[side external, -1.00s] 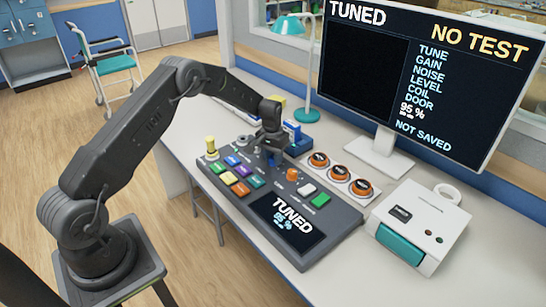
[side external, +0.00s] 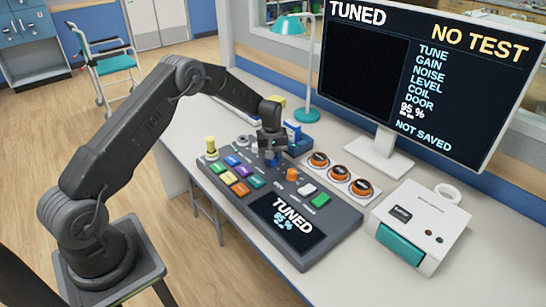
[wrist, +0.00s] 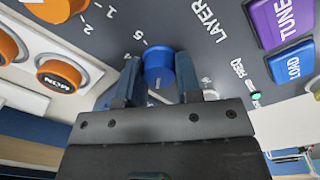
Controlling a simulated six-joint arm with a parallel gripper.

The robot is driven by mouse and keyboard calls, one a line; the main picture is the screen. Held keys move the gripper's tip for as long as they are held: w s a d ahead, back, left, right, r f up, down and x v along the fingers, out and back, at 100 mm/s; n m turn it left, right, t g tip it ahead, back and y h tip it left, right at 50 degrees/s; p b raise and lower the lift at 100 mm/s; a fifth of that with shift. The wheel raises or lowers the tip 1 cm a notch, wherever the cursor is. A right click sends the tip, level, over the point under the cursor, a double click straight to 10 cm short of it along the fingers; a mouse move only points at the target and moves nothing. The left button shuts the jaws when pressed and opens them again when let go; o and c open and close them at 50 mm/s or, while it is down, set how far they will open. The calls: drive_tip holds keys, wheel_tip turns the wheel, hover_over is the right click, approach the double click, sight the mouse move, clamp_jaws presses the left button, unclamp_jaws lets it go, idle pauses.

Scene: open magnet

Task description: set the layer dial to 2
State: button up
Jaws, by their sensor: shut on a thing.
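The blue dial (wrist: 158,68) sits on the dark grey console, near the printed word LAYER, in the wrist view. A mark that looks like 5 is beside its far left edge. Its pointer setting cannot be read. My gripper (wrist: 157,78) has one finger on each side of the dial and is shut on it. In the side view my gripper (side external: 270,152) is down at the back part of the console (side external: 237,205), and it largely hides the dial there.
An orange knob (side external: 292,174) and coloured buttons (side external: 240,188) are close by on the console. The monitor (side external: 410,75) reads TUNED, NO TEST and NOT SAVED.

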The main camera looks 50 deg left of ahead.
drive_tip(key=shift+n, duration=1.1)
drive_tip(key=o, duration=0.9)
drive_tip(key=shift+r, duration=0.15)
drive_tip(key=r, duration=1.3)
drive_tip(key=shift+s+a+r, duration=0.1)
drive_tip(key=shift+s+r, duration=0.15)
drive_tip(key=shift+r, duration=0.05)
